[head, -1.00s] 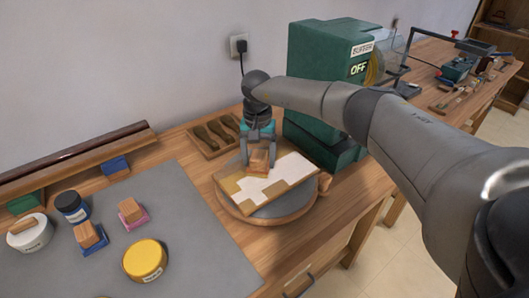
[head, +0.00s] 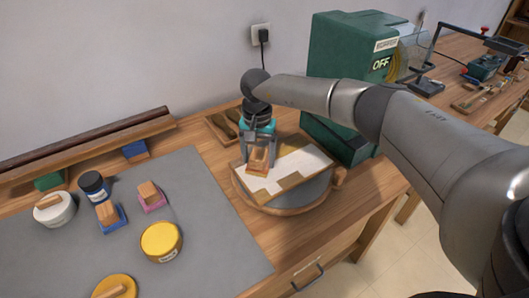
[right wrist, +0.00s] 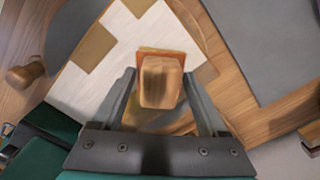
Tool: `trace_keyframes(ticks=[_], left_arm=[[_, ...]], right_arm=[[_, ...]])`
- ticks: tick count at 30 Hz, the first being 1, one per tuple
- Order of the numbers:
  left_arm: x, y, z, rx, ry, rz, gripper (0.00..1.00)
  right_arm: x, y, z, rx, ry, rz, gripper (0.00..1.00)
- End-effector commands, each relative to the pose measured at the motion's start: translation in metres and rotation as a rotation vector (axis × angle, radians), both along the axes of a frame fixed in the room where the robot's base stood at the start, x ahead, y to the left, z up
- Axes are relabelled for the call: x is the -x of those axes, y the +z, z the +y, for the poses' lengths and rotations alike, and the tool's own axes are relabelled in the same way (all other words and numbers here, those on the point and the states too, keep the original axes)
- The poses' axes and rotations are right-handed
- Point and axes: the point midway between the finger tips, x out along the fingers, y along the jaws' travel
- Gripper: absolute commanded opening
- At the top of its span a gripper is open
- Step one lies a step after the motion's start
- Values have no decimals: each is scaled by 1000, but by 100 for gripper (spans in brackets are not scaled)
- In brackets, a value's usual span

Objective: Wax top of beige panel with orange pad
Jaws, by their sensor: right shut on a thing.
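The panel (head: 303,160) lies on a round grey turntable (head: 310,194) with a wooden rim. Its top is partly white and partly tan-beige in blocky patches; it also shows in the right wrist view (right wrist: 135,28). My right gripper (head: 260,160) is above the panel's left part, shut on the wooden handle of the orange pad (head: 257,168). In the right wrist view the pad's orange edge (right wrist: 187,57) shows around the wooden block between the fingers, against the panel's top. Whether the pad touches all along is hidden. My left gripper is not in view.
On the grey mat (head: 205,235) stand a blue pad (head: 110,216), a pink pad (head: 151,196), a yellow tin (head: 161,241), a white tin (head: 54,208) and a dark blue jar (head: 93,184). A green machine (head: 340,75) marked OFF stands behind the turntable.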

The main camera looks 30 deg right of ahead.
Motion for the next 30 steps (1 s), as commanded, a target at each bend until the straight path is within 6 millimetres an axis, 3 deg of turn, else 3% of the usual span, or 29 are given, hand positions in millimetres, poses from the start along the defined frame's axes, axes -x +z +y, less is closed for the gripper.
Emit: trace_keyframes(ticks=[21,30], left_arm=[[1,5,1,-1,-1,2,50],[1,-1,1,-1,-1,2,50]], right_arm=[[5,0,48,-2,4,5,16],[3,0,36,-1,-2,2,16]])
